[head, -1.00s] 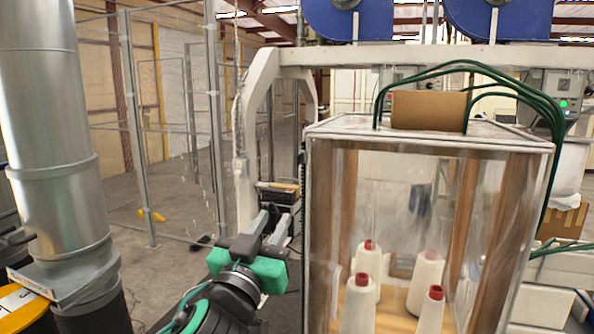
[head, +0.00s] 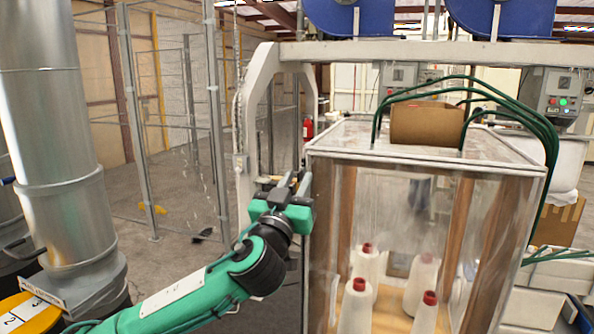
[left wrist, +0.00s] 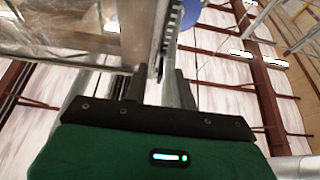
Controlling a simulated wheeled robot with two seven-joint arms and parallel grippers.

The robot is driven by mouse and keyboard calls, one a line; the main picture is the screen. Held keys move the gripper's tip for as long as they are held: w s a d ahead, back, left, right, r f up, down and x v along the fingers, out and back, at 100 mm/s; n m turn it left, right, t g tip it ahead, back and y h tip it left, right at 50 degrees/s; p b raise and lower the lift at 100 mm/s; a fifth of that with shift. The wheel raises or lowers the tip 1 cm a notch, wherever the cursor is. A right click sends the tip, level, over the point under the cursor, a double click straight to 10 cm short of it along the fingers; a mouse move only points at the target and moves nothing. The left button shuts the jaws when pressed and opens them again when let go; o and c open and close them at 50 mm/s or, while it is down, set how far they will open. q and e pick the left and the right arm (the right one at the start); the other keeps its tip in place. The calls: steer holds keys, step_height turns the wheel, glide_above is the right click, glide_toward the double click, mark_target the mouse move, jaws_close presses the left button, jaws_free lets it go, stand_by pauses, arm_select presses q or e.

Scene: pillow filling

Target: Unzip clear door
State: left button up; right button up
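The clear door (head: 400,215) is the transparent front panel of a tall framed box, and it hangs closed. A dark toothed strip (left wrist: 171,38), which looks like a zipper, runs beside the box's metal edge in the left wrist view. I cannot make out a zipper pull. My left gripper (head: 295,182) is beside the box's upper left front corner. Its two fingers (left wrist: 157,88) stand apart with nothing visible held between them, so it is open. Whether a finger touches the box edge I cannot tell. My right gripper is not in view.
Several white thread cones (head: 366,262) with red tops stand inside the box. A cardboard roll (head: 427,123) and green hoses (head: 520,118) lie on its top. A metal duct (head: 58,130) stands at the left, with wire fencing (head: 140,120) behind. Floor between duct and box is open.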

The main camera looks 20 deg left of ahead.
arm_select(q)
steer(key=shift+w+r, duration=0.1)
steer(key=shift+w, duration=0.25)
steer(key=shift+c, duration=0.5)
jaws_close()
